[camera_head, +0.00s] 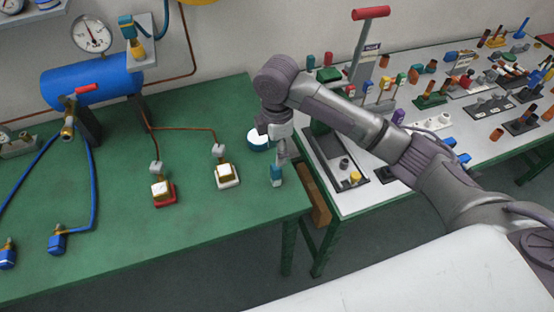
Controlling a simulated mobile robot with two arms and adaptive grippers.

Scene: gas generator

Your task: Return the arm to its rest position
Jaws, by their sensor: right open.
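My right arm (335,108) comes in from the lower right and reaches over the gap between the green table and the white table. My right gripper (281,158) points down above the right edge of the green table (110,255). It is open. A small teal-blue piece (276,176) shows just below the fingertips; I cannot tell whether it touches them. My left gripper is not in view.
A blue tank (92,82) with a gauge (91,34) stands at the green table's back left. Copper pipes lead to a red-based block (163,192) and a white-based block (227,176). The white table (440,120) holds many small parts and a red-handled lever (370,13).

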